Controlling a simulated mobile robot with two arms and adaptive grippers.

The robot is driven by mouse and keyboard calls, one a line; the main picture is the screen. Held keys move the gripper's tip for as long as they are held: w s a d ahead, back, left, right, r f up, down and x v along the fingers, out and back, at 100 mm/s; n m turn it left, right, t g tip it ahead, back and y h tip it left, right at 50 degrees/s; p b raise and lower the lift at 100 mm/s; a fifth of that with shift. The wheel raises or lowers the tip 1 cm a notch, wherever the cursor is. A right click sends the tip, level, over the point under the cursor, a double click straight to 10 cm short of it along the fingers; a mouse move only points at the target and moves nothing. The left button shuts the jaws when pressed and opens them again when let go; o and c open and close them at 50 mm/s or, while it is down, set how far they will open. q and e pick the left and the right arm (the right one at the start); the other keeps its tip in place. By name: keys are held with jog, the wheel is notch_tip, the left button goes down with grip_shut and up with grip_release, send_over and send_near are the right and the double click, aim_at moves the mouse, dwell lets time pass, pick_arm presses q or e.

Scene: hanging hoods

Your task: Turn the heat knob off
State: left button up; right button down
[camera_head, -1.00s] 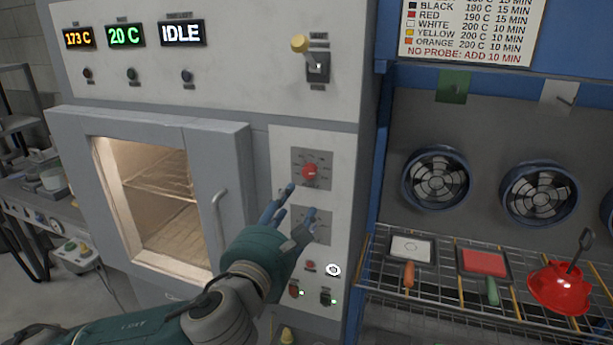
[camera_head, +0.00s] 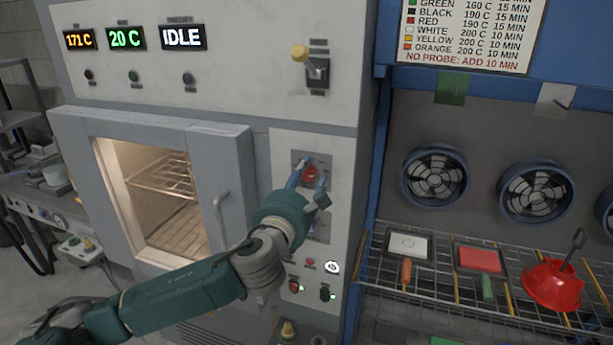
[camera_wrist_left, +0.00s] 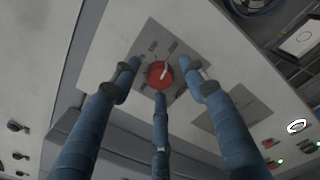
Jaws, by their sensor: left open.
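The red heat knob (camera_head: 310,174) sits on a grey dial plate on the oven's right-hand panel, partly covered by my fingers in the head view. The displays read 171 C, 20 C and IDLE. My right gripper is not in view.
A second dial plate (camera_wrist_left: 232,118) lies beside the knob's plate, with small switches below. The oven door (camera_head: 222,190) with its handle is to the left. A wire rack (camera_head: 440,290) with panels and a red helmet (camera_head: 552,285) is to the right. A yellow-tipped lever (camera_head: 300,53) is above.

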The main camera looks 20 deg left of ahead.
pick_arm(q)
grip_shut()
